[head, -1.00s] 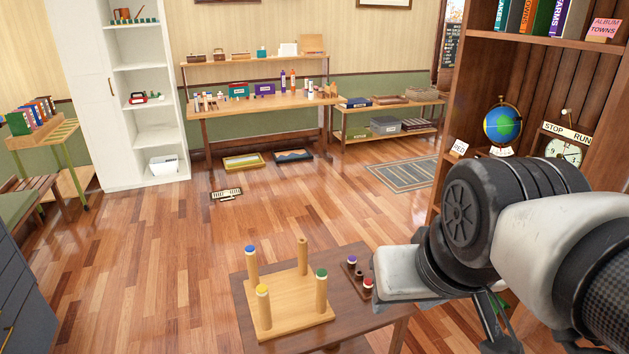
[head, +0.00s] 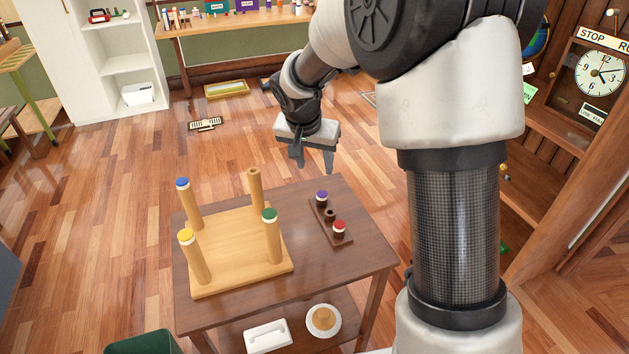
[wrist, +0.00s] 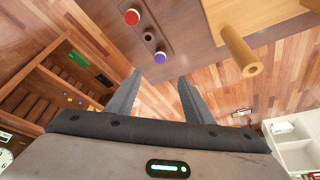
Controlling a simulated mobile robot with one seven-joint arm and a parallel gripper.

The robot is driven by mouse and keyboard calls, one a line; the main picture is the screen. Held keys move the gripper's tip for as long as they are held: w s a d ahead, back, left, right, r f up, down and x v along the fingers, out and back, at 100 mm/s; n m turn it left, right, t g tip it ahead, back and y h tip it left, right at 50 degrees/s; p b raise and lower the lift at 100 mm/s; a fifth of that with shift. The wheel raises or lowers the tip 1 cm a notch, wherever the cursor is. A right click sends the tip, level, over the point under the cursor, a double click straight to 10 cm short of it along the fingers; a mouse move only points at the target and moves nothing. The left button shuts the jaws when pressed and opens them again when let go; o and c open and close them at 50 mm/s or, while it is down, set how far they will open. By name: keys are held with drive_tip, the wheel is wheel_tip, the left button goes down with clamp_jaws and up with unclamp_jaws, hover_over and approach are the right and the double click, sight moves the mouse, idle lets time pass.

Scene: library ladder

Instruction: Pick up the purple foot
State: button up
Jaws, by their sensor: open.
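The purple foot (head: 322,196) stands upright at the far end of a small dark rack (head: 331,220) on the brown table. The red foot (wrist: 132,17) is farther off there.
An upturned wooden stool (head: 238,270) lies left of the rack; three legs have blue, yellow and green tips, and one is bare (head: 255,188). A lower shelf holds a white tray (head: 267,337) and a plate (head: 324,320). A bookcase (head: 548,180) stands right.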

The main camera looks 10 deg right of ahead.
drive_tip(key=b, duration=0.1)
approach(322, 193)
drive_tip(key=f, duration=0.2)
drive_tip(key=shift+w+b+x, duration=0.1)
drive_tip(key=shift+b+x, duration=0.2)
drive_tip(key=shift+x, duration=1.3)
drive_tip(key=shift+w+b+x, duration=0.15)
drive_tip(key=shift+b+x, duration=0.15)
drive_tip(key=shift+x, duration=1.35)
drive_tip(key=shift+d+r, duration=0.15)
drive_tip(key=shift+r, duration=0.05)
drive_tip(key=c, duration=1.1)
